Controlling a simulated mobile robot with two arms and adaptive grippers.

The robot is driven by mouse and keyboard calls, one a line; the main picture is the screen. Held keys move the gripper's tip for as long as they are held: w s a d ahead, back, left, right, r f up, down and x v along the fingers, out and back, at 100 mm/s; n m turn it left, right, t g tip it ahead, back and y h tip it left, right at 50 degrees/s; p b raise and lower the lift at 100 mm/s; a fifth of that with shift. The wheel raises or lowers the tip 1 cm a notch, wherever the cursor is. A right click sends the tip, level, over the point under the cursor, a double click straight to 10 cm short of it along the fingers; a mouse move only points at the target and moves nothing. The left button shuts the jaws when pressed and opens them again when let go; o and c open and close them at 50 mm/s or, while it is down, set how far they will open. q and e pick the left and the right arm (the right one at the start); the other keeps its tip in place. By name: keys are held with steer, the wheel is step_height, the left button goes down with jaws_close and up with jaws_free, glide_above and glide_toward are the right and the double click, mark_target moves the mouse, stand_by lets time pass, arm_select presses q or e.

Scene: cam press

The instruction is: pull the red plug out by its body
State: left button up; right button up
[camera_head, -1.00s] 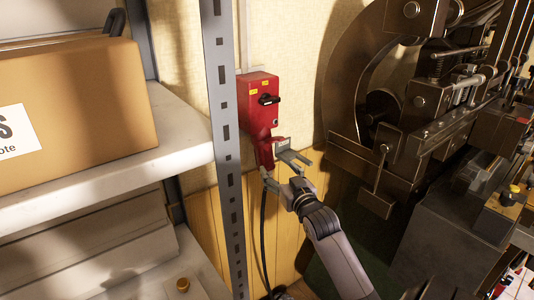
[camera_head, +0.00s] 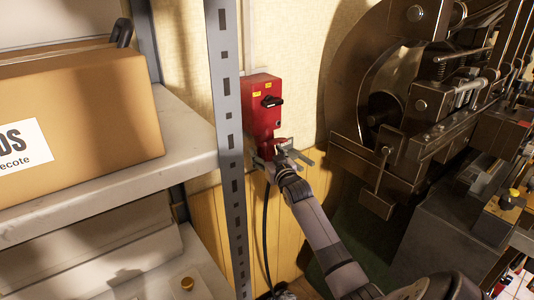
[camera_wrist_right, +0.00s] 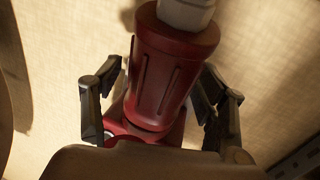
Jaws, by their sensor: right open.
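The red plug (camera_wrist_right: 170,65) shows large in the right wrist view as a ribbed red body with a grey collar at its top end. In the head view, the plug (camera_head: 264,150) is at the underside of the red switch box (camera_head: 261,104) on the wall, partly hidden by my gripper. My right gripper (camera_head: 284,155) is open there, just below the box. In the wrist view its fingers stand on either side of the plug body, with visible gaps. The joint between plug and box is partly hidden. My left gripper is not in view.
A metal shelf post (camera_head: 225,120) stands close left of the box. The shelf carries a cardboard box (camera_head: 85,120). A large dark machine (camera_head: 400,120) fills the right side. A black cable (camera_head: 265,235) hangs below my right gripper.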

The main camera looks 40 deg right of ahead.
steer(key=c, duration=1.5)
steer(key=o, duration=0.8)
steer(key=shift+r, duration=0.1)
steer(key=c, duration=0.7)
steer(key=shift+s+f+b, duration=0.2)
steer(key=shift+f+b, duration=0.2)
steer(key=shift+f, duration=0.35)
steer(key=shift+s+f+b, duration=0.2)
steer(key=shift+f+b, duration=0.15)
steer(key=shift+f, duration=0.4)
